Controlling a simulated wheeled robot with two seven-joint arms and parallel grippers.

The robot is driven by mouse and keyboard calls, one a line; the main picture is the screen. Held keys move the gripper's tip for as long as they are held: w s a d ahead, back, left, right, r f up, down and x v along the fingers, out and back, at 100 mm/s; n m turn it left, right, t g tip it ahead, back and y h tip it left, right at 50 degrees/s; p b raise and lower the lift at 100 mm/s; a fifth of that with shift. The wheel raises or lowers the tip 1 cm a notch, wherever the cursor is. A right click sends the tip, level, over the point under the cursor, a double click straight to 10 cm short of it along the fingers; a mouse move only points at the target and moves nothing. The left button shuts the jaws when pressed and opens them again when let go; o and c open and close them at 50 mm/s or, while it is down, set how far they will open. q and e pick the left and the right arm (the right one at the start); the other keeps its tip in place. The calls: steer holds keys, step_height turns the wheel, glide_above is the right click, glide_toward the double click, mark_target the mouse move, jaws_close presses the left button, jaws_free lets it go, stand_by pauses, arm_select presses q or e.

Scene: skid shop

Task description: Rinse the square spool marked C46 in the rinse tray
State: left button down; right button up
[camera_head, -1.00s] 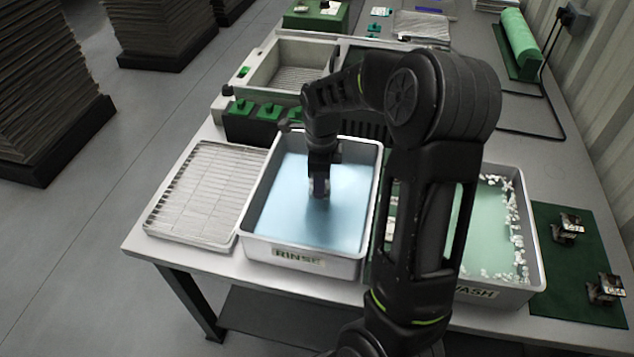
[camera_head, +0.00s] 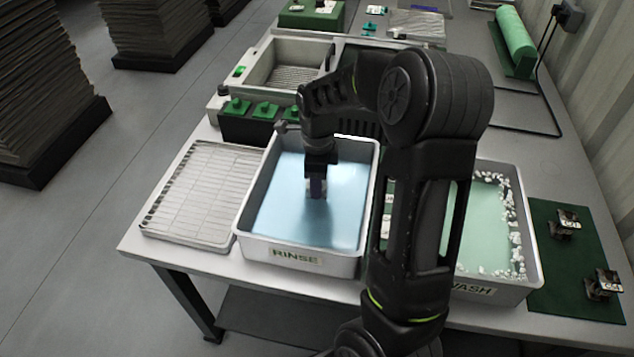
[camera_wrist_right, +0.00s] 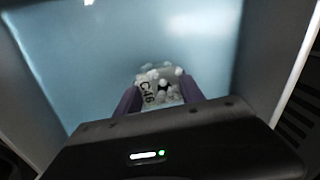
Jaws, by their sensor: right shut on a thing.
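The rinse tray (camera_head: 300,258), labelled RINSE, holds pale blue liquid and stands at the table's front. My right gripper (camera_head: 317,190) points down into the middle of it. In the right wrist view, the gripper's purple fingers (camera_wrist_right: 160,104) are shut on the square spool marked C46 (camera_wrist_right: 147,88). White foam bits cling to the spool. In the head view the spool is mostly hidden by the gripper, and I cannot tell how deep it sits in the liquid. My left gripper is not in view.
A wire drying rack (camera_head: 200,195) lies left of the rinse tray. The wash tray (camera_head: 500,292) with green liquid and foam is to the right, partly behind my arm. A green mat (camera_head: 560,300) with two dark spools lies beyond it. Green-handled blocks (camera_head: 265,110) stand behind.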

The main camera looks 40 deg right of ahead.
stand_by(0.8)
steer(key=shift+w+d+r, duration=0.15)
steer(key=shift+w+d, duration=0.4)
steer(key=shift+d, duration=0.2)
steer(key=shift+s+a, duration=0.1)
steer(key=shift+s+a+p, duration=0.2)
steer(key=shift+s+a, duration=0.3)
steer(key=shift+a, duration=0.2)
steer(key=shift+s+a+p, duration=0.2)
steer(key=shift+s+a, duration=0.3)
steer(key=shift+a, duration=0.2)
step_height(320, 180, up, 12)
steer(key=p, duration=0.9)
steer(key=shift+p, duration=0.4)
stand_by(1.0)
